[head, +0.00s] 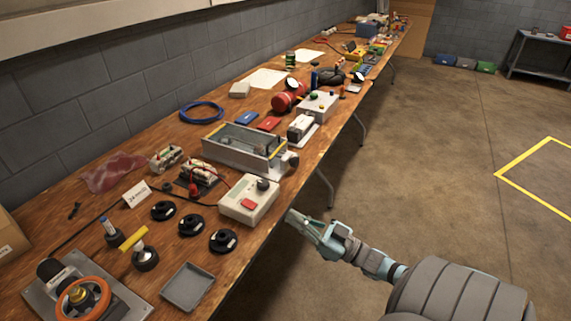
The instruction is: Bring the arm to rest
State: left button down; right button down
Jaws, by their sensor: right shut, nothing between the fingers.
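My right arm (450,292) comes in from the lower right of the head view. Its gripper (292,216) is shut and empty. In the picture its fingertips lie at the front edge of the long wooden table (235,262), close to the white control box (249,199) with a red button and a dark knob. I cannot tell whether the fingertips touch the table edge. My left gripper is not in view.
Black round pucks (223,240), a grey tray (187,286), an orange handwheel (83,299) and a clear-topped case (243,150) stand on the table. Open concrete floor (430,180) lies to the right, with yellow marking (520,190). A metal table leg (325,187) stands below.

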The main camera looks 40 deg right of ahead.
dwell(0.6)
jog(key=s+d+f+m+g+h+p, duration=0.1)
jog(key=s+d+f+g+h, duration=0.25)
jog(key=f, duration=0.65)
jog(key=s+d+f+g+h+p, duration=0.15)
jog(key=d+f+g+h, duration=0.3)
jog(key=f, duration=0.45)
jog(key=s+f+m+g+h, duration=0.1)
jog(key=s+f+g, duration=0.2)
jog(key=s+f, duration=0.45)
jog(key=s+a+f+g+p, duration=0.2)
jog(key=s+a+f+g, duration=0.15)
jog(key=s, duration=0.35)
jog(key=s+a+f+g+p, duration=0.2)
jog(key=s+a+f, duration=0.2)
jog(key=s, duration=0.3)
jog(key=s+a+g+y+p, duration=0.1)
jog(key=s+a, duration=0.2)
jog(key=a, duration=0.3)
jog(key=s+a+f+m+g+p, duration=0.1)
jog(key=s+a, duration=0.2)
jog(key=a, duration=0.4)
jog(key=shift+s+a+y, duration=0.2)
jog(key=shift+s+y, duration=0.2)
